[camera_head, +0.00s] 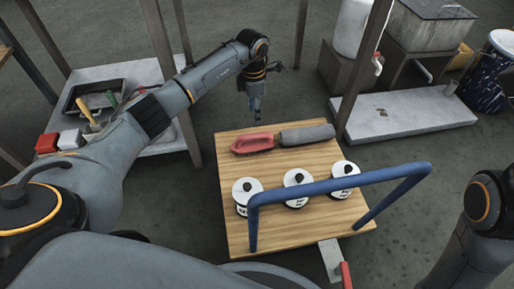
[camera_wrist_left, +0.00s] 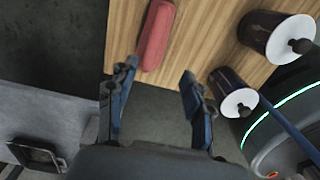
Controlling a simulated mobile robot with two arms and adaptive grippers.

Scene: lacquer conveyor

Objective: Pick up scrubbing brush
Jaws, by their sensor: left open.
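My left gripper (camera_head: 256,112) points down just beyond the board's far edge, close to the red handle. In the left wrist view, its two fingers (camera_wrist_left: 156,75) are apart with nothing between them, and the red part lies just past their tips. My right gripper is out of frame.
Three white-lidded jars (camera_head: 298,188) stand on the board in front of the brush. A blue bar handle (camera_head: 340,184) rises over the board's near side. A shelf with a dark tray (camera_head: 98,97) is at left. Metal posts (camera_head: 358,70) stand behind the board.

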